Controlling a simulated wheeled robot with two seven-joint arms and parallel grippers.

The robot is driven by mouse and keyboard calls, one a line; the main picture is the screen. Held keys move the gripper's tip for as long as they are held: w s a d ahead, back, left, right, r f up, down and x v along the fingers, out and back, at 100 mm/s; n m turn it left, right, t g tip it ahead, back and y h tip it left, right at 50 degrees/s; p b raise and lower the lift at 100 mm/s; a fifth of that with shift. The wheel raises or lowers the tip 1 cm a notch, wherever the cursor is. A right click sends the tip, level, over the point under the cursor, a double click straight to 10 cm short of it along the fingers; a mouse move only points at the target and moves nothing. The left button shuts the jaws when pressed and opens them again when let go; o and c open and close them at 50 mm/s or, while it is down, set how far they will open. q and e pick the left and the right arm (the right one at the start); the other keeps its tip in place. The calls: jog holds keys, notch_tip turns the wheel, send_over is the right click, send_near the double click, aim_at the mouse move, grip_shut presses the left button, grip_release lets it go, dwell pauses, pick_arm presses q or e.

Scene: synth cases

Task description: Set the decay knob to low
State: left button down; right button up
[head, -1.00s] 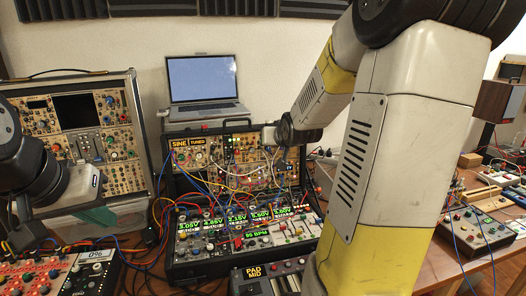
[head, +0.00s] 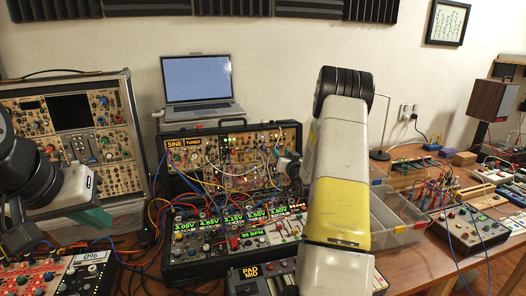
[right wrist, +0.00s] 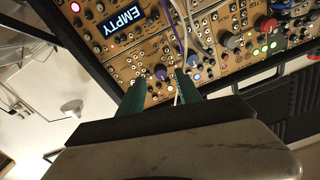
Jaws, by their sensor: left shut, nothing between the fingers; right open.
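The modular synth case (head: 172,184) stands mid-table, its panels crowded with knobs, jacks and patch cables. I cannot tell which knob is the decay knob; the small labels are unreadable. In the right wrist view, the tan synth panel (right wrist: 128,62) fills the upper part, with a red knob (right wrist: 264,23) at the upper right. My right gripper (right wrist: 160,92) has its green fingers apart, close to the panel, with small knobs and cables near the tips. In the head view my right arm partly hides it. My left gripper (head: 97,217) is shut and empty at the left.
A second synth case (head: 130,118) stands at the left and a laptop (head: 200,78) behind. Loose patch cables cross the panels. A clear plastic bin (head: 400,233) and a small control box (head: 468,232) lie at the right. A PAD MID keyboard (head: 248,282) sits in front.

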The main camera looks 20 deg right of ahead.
aim_at(278, 148)
jog(key=shift+w, duration=1.6)
grip_shut()
